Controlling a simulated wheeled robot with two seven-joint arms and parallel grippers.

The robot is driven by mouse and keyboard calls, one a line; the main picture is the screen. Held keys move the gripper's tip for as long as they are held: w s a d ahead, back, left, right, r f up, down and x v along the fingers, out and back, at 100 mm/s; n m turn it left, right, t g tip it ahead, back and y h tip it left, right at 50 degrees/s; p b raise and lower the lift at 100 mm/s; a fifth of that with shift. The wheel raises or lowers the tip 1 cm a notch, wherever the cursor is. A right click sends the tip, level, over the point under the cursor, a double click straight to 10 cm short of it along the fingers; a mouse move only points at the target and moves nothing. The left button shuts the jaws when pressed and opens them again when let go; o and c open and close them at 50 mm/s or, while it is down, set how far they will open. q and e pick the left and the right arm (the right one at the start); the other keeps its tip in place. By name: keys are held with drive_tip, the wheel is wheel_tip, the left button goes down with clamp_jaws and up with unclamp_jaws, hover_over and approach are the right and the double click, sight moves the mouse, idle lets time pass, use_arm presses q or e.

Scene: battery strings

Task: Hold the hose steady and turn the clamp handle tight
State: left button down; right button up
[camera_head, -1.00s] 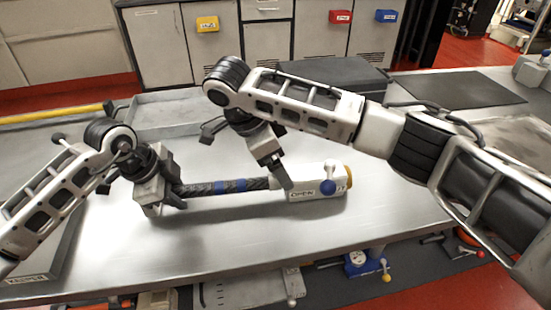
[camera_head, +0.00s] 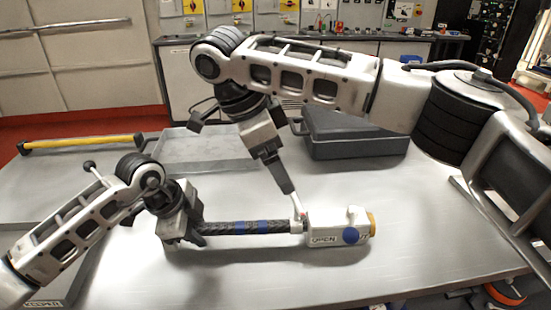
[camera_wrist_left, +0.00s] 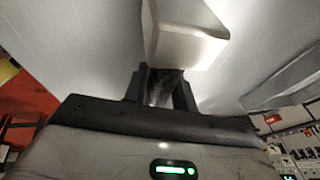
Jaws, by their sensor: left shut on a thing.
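The hose (camera_head: 235,228), black braided with blue bands, lies level just above the steel table. Its right end meets a white clamp block (camera_head: 325,238) lettered OPEN, with a round blue knob (camera_head: 351,235) on its front and a yellow right end. A thin white lever with a red part (camera_head: 298,206) stands at the block's left end. My left gripper (camera_head: 192,232) is shut around the hose's left part; the left wrist view shows the hose (camera_wrist_left: 162,88) between its fingers. My right gripper (camera_head: 290,190) points down at the lever; contact and finger gap cannot be told.
A dark grey case (camera_head: 355,145) stands on the table behind the block. A grey tray (camera_head: 200,150) lies behind the hose. A yellow bar (camera_head: 80,143) lies at the far left. The table in front of the hose is clear.

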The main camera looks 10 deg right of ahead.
use_arm(q)
drive_tip(key=shift+s+a+f, duration=0.1)
drive_tip(key=shift+s+f, duration=0.1)
drive_tip(key=shift+f, duration=0.25)
drive_tip(key=c, duration=1.1)
unclamp_jaws()
drive_tip(key=shift+o, duration=0.2)
drive_tip(key=shift+r, duration=0.15)
